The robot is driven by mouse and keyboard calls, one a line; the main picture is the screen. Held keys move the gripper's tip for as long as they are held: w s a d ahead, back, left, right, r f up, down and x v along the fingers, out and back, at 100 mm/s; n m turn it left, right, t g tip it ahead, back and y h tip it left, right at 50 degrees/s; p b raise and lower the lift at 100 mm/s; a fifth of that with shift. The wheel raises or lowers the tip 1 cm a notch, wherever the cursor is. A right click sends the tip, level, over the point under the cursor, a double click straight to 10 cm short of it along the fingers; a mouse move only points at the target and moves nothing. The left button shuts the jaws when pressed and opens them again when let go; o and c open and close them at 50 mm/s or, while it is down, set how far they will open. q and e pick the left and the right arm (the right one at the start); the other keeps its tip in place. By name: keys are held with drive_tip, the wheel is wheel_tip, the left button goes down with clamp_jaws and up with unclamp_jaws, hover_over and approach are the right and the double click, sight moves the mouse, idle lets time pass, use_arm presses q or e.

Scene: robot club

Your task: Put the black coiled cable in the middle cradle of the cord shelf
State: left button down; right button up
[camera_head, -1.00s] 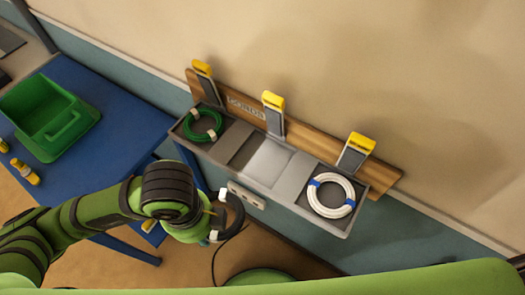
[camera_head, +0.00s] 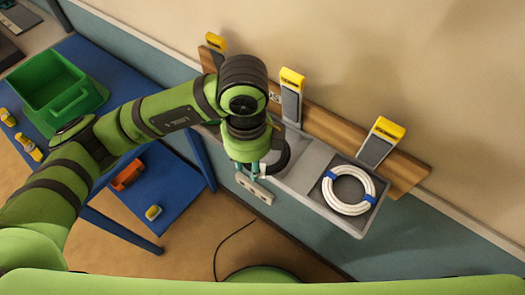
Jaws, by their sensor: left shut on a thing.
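My left gripper (camera_head: 259,170) is shut on the black coiled cable (camera_head: 284,157). Only a dark curved part of the coil shows at the gripper's right side; the rest is hidden by the gripper. The cord shelf (camera_head: 325,215) is a grey tray on a wooden wall board. The coil overlaps the left part of its middle cradle (camera_head: 305,160) in the camera_head view; I cannot tell whether it touches. A white coiled cable (camera_head: 328,194) with blue ties lies in the right cradle. The left cradle is hidden behind my arm. My right gripper is not in view.
Yellow-topped clips (camera_head: 291,80) stand along the wooden board (camera_head: 335,130) behind the cradles. A blue table (camera_head: 110,70) with a green bin (camera_head: 60,85) stands at left. An orange item (camera_head: 127,175) lies on the lower blue shelf. A wall outlet (camera_head: 254,188) is below the cord shelf.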

sight(262, 162)
use_arm(q)
drive_tip(key=shift+w+d, duration=0.4)
drive_tip(key=shift+w, duration=0.2)
drive_tip(key=shift+w+d+b, duration=0.3)
drive_tip(key=shift+w+d, duration=0.45)
drive_tip(key=shift+w, duration=0.3)
drive_tip(key=shift+w+d+f+b, duration=0.1)
drive_tip(key=shift+f+b, duration=0.3)
drive_tip(key=shift+f, duration=0.4)
drive_tip(key=shift+f, duration=0.1)
drive_tip(key=c, duration=0.9)
unclamp_jaws()
